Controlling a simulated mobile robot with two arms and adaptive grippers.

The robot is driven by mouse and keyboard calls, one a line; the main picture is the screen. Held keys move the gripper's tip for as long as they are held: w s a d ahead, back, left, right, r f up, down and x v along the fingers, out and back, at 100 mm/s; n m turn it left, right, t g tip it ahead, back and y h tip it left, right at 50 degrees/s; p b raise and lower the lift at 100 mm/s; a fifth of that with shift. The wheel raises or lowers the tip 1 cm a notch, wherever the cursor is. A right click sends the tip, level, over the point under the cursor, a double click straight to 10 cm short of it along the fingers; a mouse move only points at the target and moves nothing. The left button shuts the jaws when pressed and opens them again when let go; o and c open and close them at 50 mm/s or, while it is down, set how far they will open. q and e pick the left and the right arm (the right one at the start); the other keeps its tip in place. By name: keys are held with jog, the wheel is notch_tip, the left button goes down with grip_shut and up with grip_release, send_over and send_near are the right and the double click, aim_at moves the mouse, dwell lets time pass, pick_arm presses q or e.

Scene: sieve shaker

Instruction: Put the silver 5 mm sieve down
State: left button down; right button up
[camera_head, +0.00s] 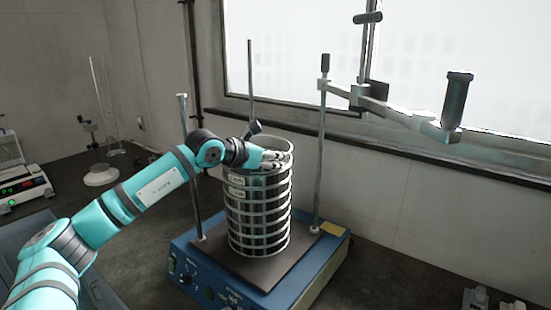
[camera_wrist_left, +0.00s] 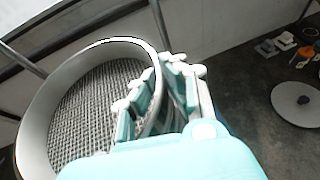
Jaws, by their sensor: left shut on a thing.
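The silver sieve (camera_head: 283,150) is at the top of a stack of silver sieves (camera_head: 258,215) on the blue shaker (camera_head: 300,283). My left gripper (camera_head: 280,158) is shut on the rim of this top sieve, from its left side in the head view. In the left wrist view the sieve (camera_wrist_left: 40,125) shows a round metal rim and a coarse mesh floor, with the gripper (camera_wrist_left: 155,95) closed over its wall. The sieve appears level and in line with the stack; I cannot tell whether it rests on it. My right gripper is not in view.
Upright rods (camera_head: 320,150) stand around the stack on the shaker. A clamp bar with a black knob (camera_head: 455,100) is at the upper right. A balance (camera_head: 22,185) and a stand with a white base (camera_head: 100,176) are at the left. The bench right of the shaker is mostly clear.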

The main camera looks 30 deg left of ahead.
pick_arm(q)
jog(key=shift+f, duration=0.2)
jog(key=c, duration=1.5)
grip_release()
jog(key=shift+s+r, duration=0.15)
jog(key=shift+r, duration=0.15)
jog(key=b+v, duration=0.4)
jog(key=v, duration=0.7)
jog(key=shift+s+r, duration=0.1)
jog(key=shift+s, duration=0.3)
jog(key=shift+a, duration=0.1)
